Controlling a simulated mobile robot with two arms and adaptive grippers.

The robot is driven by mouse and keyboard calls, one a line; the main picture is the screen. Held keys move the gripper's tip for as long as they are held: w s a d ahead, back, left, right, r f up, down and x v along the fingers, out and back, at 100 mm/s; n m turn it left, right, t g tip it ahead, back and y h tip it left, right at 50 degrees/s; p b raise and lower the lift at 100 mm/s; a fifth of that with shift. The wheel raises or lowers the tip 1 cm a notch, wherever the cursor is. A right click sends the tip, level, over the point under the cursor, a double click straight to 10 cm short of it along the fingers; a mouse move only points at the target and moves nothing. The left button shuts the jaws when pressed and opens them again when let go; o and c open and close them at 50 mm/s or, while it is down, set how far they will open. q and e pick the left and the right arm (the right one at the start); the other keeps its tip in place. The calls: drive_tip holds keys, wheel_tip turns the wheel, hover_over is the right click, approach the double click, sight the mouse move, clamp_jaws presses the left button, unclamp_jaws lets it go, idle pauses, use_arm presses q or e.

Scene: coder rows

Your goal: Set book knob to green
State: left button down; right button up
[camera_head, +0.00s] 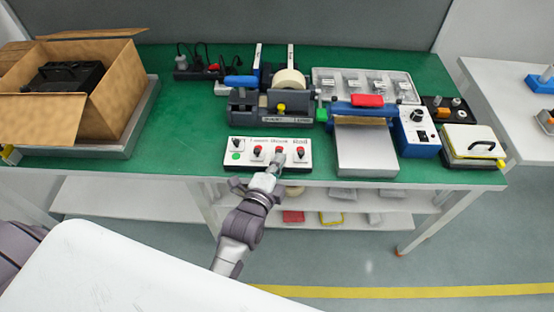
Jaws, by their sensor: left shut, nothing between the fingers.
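A white control panel (268,165) lies near the front edge of the green bench, with a row of several small knobs. A green dot (236,156) sits at its left end, under the leftmost knob (238,145). Red marks show at some of the other knobs. The labels are too small to read, so I cannot tell which is the book knob. My left gripper (276,163) is shut and empty, its tips at or just in front of the third knob from the left (279,150). I cannot tell if they touch. My right gripper is out of view.
Behind the panel stands a grey machine (275,122) with a tape roll. A blue laminator-like device (362,112) with a grey plate is to the right. An open cardboard box (110,95) stands left. Bare green bench (185,125) lies between the box and the panel.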

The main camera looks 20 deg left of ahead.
sight(280, 151)
use_arm(q)
drive_tip(key=shift+d, duration=0.15)
drive_tip(key=shift+r, duration=0.1)
drive_tip(key=w, duration=0.1)
drive_tip(key=w+a, duration=0.1)
drive_tip(key=w, duration=0.1)
drive_tip(key=shift+w+p, duration=0.2)
drive_tip(key=shift+p, duration=0.1)
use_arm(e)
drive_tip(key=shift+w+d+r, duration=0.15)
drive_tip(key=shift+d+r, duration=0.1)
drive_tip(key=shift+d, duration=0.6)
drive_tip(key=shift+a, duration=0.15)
